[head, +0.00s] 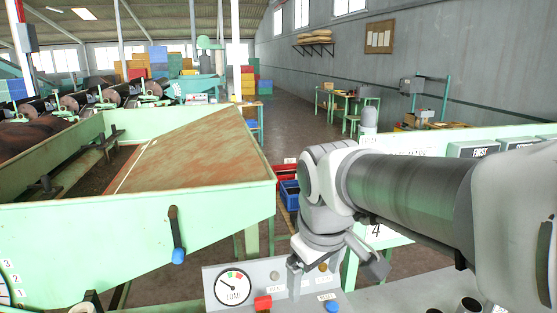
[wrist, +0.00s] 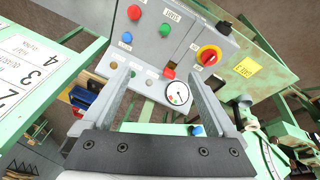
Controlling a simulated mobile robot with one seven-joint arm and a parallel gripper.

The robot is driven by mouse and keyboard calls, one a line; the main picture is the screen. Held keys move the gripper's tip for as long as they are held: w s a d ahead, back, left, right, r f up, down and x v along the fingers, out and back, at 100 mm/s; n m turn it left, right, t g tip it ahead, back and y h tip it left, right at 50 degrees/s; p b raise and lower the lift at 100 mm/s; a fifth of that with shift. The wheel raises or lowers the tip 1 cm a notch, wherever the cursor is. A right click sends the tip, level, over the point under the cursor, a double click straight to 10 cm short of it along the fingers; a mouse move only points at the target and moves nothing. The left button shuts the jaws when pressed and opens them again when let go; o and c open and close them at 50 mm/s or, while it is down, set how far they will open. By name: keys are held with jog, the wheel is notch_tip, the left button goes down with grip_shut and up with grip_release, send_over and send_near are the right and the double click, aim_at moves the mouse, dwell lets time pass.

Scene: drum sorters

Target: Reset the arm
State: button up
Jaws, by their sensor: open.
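My arm reaches in from the right of the head view and bends down at the wrist. My gripper (head: 336,272) hangs above a grey control panel (head: 213,292). In the wrist view my gripper (wrist: 160,82) has its two fingers wide apart with nothing between them. The panel (wrist: 150,62) also shows there, with a round dial (wrist: 177,93) beyond and between the fingers. I cannot tell whether a finger touches the panel.
A green sorting table (head: 100,235) with a blue-ended lever (head: 177,240) stands left. The panel carries a red knob (head: 263,303) and a blue button (head: 331,306). A blue bin (head: 290,196) stands behind my gripper. The aisle floor (head: 300,125) is clear.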

jog(key=s+d+m+t, duration=0.1)
jog(key=s+d+m, duration=0.6)
jog(key=s, duration=0.3)
jog(key=shift+s+d+f+t, duration=0.35)
jog(key=shift+d+f+t, duration=0.05)
jog(key=shift+d+f, duration=0.1)
